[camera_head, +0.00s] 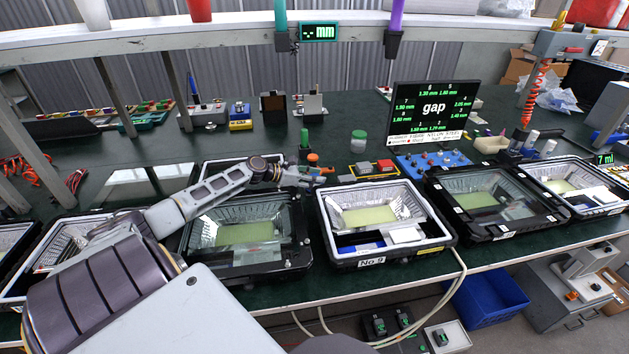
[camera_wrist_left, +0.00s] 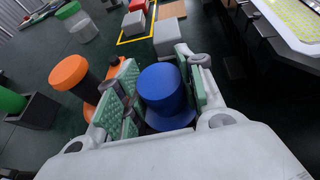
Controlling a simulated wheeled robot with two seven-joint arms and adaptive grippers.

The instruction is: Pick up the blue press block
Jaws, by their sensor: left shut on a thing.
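The blue press block (camera_wrist_left: 165,88) is a blue round-topped piece in the left wrist view, with a wider base below its top. My left gripper (camera_wrist_left: 160,70) has its green-padded fingers on either side of it and is shut on it. In the head view my left gripper (camera_head: 308,178) is behind the row of floodlight housings, between two of them, and the block is mostly hidden there. I cannot tell whether the block touches the bench. My right gripper is not in view.
An orange-capped piece (camera_wrist_left: 70,75) stands close beside the left finger. A green-lidded jar (camera_head: 358,142) and red and grey blocks (camera_head: 373,168) are nearby. Floodlight housings (camera_head: 452,240) line the front of the dark green bench. A gap display (camera_head: 433,110) stands behind.

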